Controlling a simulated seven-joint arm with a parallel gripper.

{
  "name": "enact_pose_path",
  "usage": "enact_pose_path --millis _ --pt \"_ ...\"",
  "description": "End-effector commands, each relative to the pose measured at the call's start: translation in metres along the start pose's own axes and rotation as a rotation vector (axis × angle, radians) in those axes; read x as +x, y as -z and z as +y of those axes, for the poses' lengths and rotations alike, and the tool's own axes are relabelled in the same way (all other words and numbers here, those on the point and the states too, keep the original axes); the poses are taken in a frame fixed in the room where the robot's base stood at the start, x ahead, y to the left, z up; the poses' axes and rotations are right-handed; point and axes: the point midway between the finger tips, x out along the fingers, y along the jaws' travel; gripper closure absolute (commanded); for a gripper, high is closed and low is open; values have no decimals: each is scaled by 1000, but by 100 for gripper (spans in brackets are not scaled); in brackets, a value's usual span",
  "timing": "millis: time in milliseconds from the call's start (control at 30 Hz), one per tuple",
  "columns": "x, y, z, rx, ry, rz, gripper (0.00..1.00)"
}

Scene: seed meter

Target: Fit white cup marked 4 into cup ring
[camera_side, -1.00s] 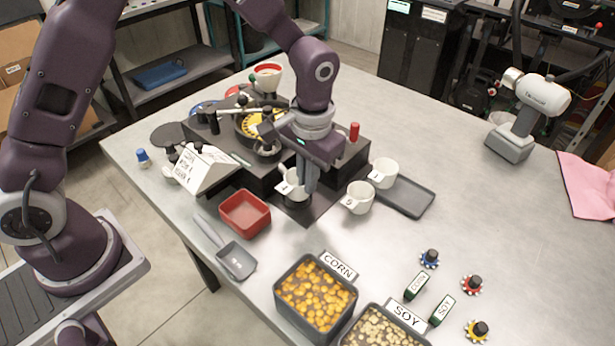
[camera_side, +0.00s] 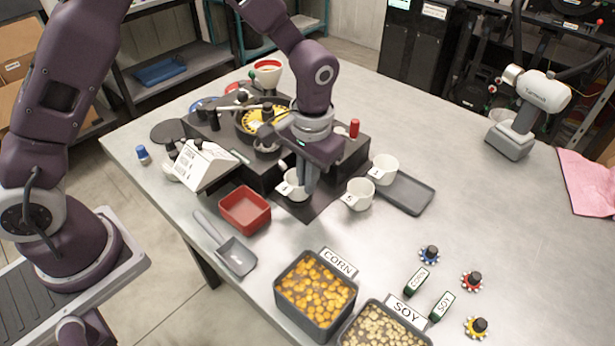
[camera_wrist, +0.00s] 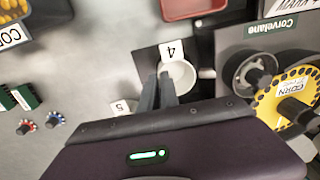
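The white cup marked 4 (camera_side: 293,187) is upright at the front of the black seed meter, over a dark mat. It also shows in the wrist view (camera_wrist: 180,76), with its tag on the far side from my gripper. My gripper (camera_side: 309,184) points down at the cup's right side. In the wrist view its two fingers (camera_wrist: 160,88) are close together across the cup's rim, shut on the wall. I cannot make out the cup ring; the cup and fingers hide the area beneath. Whether the cup touches the surface below is unclear.
A white cup marked 5 (camera_side: 358,195) and another white cup (camera_side: 383,169) stand to the right, near a grey tray (camera_side: 420,198). A red bin (camera_side: 245,211) and grey scoop (camera_side: 236,258) lie left. Corn (camera_side: 315,330) and soy bins are in front.

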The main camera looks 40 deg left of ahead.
Motion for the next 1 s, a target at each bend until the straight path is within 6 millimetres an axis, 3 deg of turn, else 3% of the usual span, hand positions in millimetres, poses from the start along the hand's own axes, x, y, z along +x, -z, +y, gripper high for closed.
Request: enact_pose_path --millis 967,1000 --pt "9 0 0 0 0 -1 100" --pt "9 0 1 0 0 -1 91"
